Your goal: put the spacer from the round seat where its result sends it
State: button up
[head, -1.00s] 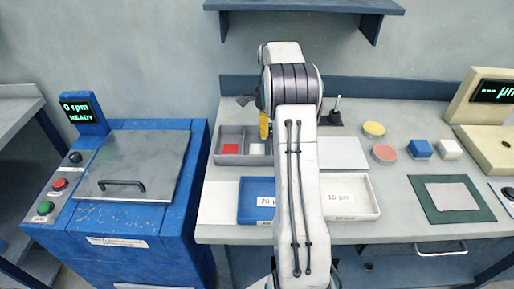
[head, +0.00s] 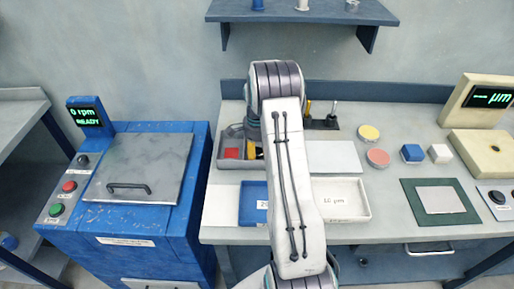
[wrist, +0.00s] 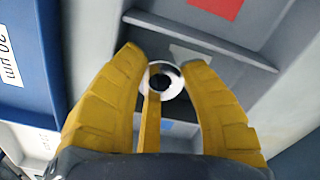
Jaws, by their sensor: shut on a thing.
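My gripper (wrist: 163,62) has its yellow fingers closed on a small pale ring, the spacer (wrist: 174,90), with a dark hole in its middle. In the head view my gripper (head: 257,151) is mostly hidden by my arm, at the grey divided box (head: 221,160). In the wrist view the spacer shows over the box's compartment with the pale square (wrist: 193,55), across the divider from the red square (wrist: 216,5). Whether it touches the floor is unclear. A blue tray (head: 247,187) with a partly hidden label and a white tray (head: 364,212) stand in front.
A beige gauge (head: 486,150) with a round hole and a display reading dashes and µm stands right. A dark stand (head: 322,124), coloured discs (head: 369,132) and blocks (head: 411,153) stand behind a green mat (head: 409,193). A blue machine (head: 190,220) stands left.

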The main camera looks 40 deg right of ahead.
jog(key=shift+f, duration=0.4)
jog(key=shift+f, duration=0.2)
